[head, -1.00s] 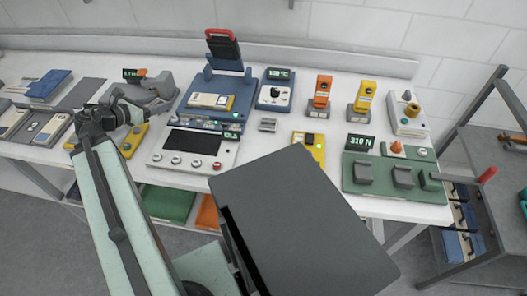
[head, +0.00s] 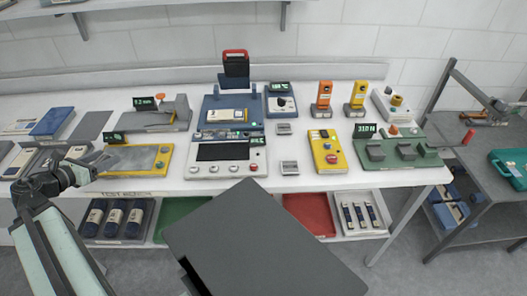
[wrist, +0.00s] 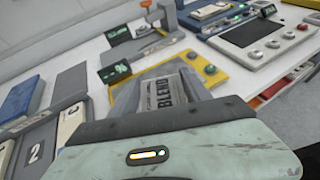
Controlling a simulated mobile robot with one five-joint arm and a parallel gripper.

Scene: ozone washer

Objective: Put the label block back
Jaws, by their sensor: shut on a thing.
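The label block (wrist: 168,90) is grey with dark raised letters on its face. In the wrist view it sits between the fingers of my gripper (wrist: 170,92), which is shut on it. In the head view my gripper (head: 98,160) is at the left, over or beside the left end of a yellow-framed grey plate (head: 150,161). The block is too small there to make out. I cannot tell whether it touches anything below.
A white control panel (head: 225,176) stands right of the yellow plate, and a grey clamp device (head: 165,115) behind it. Numbered white blocks (wrist: 72,122) are left of my gripper. My dark panel covers the lower middle. Trays (head: 180,215) sit under the bench.

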